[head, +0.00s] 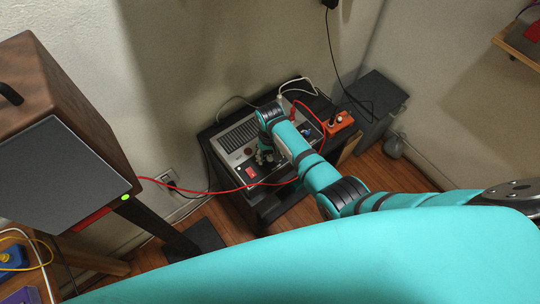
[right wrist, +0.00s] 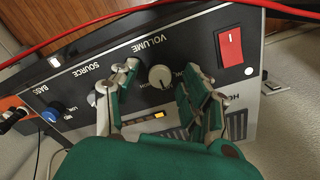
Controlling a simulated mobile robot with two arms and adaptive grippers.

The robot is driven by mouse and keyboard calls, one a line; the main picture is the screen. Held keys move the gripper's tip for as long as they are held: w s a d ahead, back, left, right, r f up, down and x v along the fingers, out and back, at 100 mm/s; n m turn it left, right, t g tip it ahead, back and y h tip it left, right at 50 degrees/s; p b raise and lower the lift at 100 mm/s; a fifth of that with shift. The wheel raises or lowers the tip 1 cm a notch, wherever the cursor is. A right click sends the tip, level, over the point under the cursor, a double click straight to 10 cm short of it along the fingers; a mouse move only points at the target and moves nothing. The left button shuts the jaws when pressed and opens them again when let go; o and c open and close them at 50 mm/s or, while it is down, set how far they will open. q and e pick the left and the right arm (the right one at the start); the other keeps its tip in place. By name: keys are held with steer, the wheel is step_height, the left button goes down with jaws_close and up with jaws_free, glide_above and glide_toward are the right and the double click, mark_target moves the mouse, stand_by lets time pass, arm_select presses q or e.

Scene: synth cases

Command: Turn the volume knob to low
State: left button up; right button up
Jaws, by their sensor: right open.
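The volume knob (right wrist: 160,77) is a small pale round knob on the dark front panel (right wrist: 130,50) of an amplifier, under the upside-down word VOLUME in the right wrist view. I cannot tell clearly where its mark points. My right gripper (right wrist: 162,72) is open, with one finger left of the knob and one right of it, apart from it in the picture. I cannot tell how deep the fingertips reach. In the head view the amplifier (head: 238,138) sits on a black stand, and my right gripper (head: 265,156) is at its front, hiding the knob. My left gripper is not in view.
A red switch (right wrist: 230,47) lies right of the knob; a source knob (right wrist: 92,98) and blue bass knob (right wrist: 50,115) lie left. A red cable (head: 225,191) crosses before the amplifier.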

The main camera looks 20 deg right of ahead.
jaws_close()
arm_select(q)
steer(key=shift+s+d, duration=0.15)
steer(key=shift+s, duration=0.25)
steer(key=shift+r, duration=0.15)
arm_select(e)
steer(key=n+p, duration=0.1)
steer(key=n, duration=0.1)
steer(key=shift+r+n+p, duration=0.1)
steer(key=shift+n+p, duration=0.25)
steer(key=shift+n, duration=0.05)
steer(key=n+p, duration=0.1)
steer(key=n, duration=0.1)
steer(key=shift+n, duration=0.4)
steer(key=n, duration=0.3)
steer(key=shift+p, duration=0.4)
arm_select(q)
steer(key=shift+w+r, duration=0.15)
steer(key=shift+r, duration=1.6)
arm_select(e)
steer(key=shift+n, duration=1.7)
